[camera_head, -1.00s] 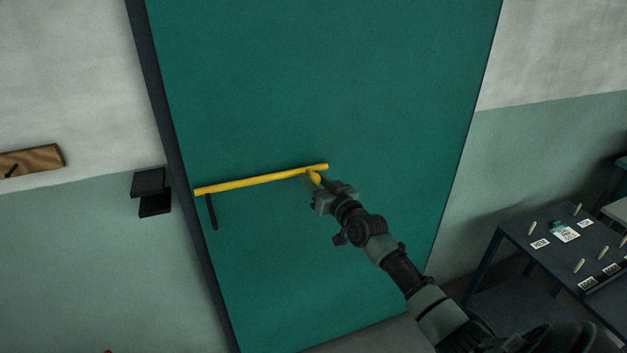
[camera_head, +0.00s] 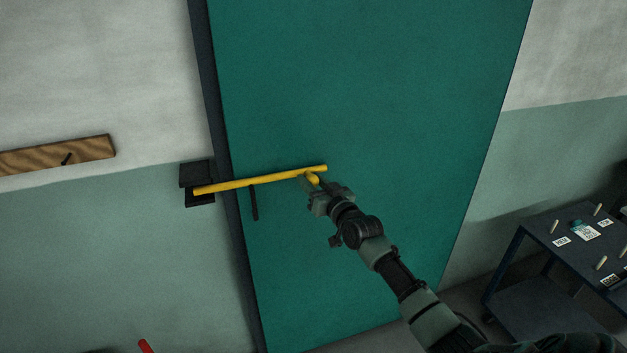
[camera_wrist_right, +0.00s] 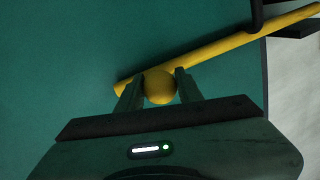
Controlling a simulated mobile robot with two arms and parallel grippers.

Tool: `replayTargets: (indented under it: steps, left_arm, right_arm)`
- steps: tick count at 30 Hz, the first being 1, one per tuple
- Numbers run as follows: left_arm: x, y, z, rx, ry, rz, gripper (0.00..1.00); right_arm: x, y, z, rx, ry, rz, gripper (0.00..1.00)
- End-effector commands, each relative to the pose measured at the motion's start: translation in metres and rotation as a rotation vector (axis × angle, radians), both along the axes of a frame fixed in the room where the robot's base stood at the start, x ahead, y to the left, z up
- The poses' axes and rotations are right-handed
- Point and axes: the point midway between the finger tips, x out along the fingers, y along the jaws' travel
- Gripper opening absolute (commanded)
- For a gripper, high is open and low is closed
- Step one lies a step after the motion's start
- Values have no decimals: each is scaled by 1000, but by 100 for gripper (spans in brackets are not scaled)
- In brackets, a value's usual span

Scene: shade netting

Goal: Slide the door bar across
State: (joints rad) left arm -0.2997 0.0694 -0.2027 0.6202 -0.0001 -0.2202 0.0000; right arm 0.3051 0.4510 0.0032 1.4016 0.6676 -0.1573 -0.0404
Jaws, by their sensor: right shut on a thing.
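The yellow door bar (camera_head: 262,180) lies across the left part of the green door (camera_head: 380,90), slightly tilted in the picture. Its left end passes the dark door frame and overlaps the black bracket (camera_head: 196,174) on the wall. A yellow round knob (camera_wrist_right: 160,87) sits near the bar's right end. My right gripper (camera_head: 311,181) is shut on this knob, with one finger on each side of it in the right wrist view. My left gripper is not in view.
A dark handle (camera_head: 254,203) hangs just below the bar. A wooden board (camera_head: 60,154) with a peg is on the left wall. A dark table (camera_head: 570,245) with pegs and labels stands at the right. Something red (camera_head: 146,346) shows at the bottom left.

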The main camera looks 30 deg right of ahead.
Motion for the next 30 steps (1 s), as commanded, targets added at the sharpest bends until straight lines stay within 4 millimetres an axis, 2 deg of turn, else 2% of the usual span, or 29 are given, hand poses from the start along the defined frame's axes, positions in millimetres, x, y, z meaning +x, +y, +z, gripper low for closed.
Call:
replayTargets:
  steps: [4,5,15,24,30]
  left_arm:
    - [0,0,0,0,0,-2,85]
    - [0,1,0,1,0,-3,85]
    - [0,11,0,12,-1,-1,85]
    - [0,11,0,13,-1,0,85]
    - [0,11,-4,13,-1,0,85]
  right_arm:
    - [0,4,-2,4,3,6,0]
    - [0,4,-2,4,3,6,44]
    - [0,2,-1,2,0,4,44]
    - [-1,2,-1,2,0,3,44]
    - [-23,3,-3,3,1,4,44]
